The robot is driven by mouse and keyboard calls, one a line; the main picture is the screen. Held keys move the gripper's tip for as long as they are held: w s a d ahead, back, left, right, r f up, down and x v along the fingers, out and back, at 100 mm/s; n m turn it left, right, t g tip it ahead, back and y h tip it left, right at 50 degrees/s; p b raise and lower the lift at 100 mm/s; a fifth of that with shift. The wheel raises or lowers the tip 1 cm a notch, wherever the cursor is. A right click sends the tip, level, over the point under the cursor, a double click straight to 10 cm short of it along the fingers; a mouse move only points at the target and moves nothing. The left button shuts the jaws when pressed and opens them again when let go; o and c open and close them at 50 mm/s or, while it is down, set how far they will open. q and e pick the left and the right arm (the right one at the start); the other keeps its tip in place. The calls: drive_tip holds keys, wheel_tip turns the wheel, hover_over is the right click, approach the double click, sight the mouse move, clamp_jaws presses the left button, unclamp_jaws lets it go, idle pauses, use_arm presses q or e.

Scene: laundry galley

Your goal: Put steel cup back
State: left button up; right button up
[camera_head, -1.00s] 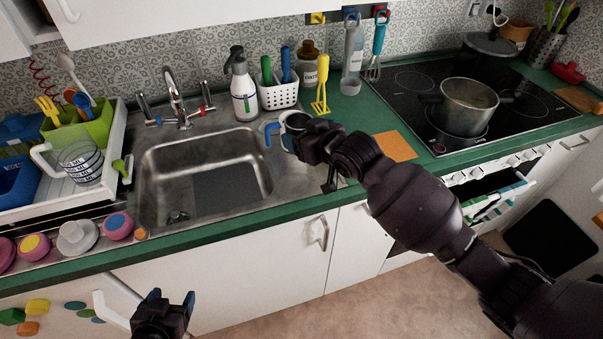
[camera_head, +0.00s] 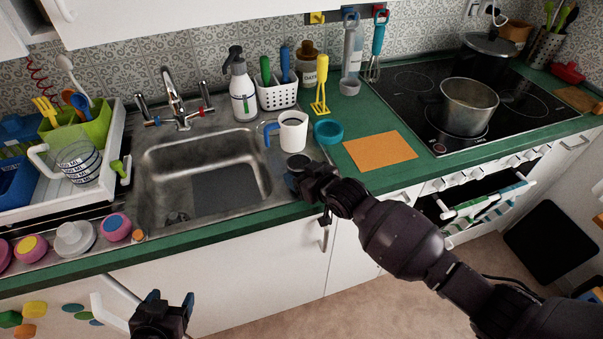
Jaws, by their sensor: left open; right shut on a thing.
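My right gripper (camera_head: 304,180) is at the front right corner of the sink, low over the counter edge. It is shut on a small grey, round, cup-like thing (camera_head: 297,163), which looks like the steel cup. The gripper hides much of it, and I cannot tell whether it touches the counter. My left gripper (camera_head: 168,302) is open and empty, in front of the cabinet doors below the sink.
A white mug with a blue handle (camera_head: 293,131) and a teal bowl (camera_head: 328,131) stand behind my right gripper. An orange mat (camera_head: 380,151) lies bare on the counter. The sink (camera_head: 205,170) is to the left, and a pot (camera_head: 468,107) stands on the hob.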

drive_tip(key=shift+f, duration=0.15)
drive_tip(key=o, duration=1.2)
drive_tip(key=shift+o, duration=0.2)
drive_tip(key=shift+s+d+r, duration=0.1)
drive_tip(key=shift+r, duration=0.1)
drive_tip(key=v, duration=1.1)
drive_tip(key=shift+s+d+r+p, duration=0.15)
drive_tip(key=shift+s+p, duration=0.15)
drive_tip(key=s+d+f+m+h, duration=0.3)
drive_tip(key=s+d+f, duration=0.3)
drive_tip(key=s+d, duration=0.3)
drive_tip(key=s+d+f+m+h, duration=0.3)
drive_tip(key=s+d+f+h, duration=0.2)
drive_tip(key=s+d, duration=0.5)
drive_tip(key=shift+s+d+f+m+t+h, duration=0.35)
drive_tip(key=shift+d+f+m+t+h, duration=0.1)
drive_tip(key=shift+f, duration=0.55)
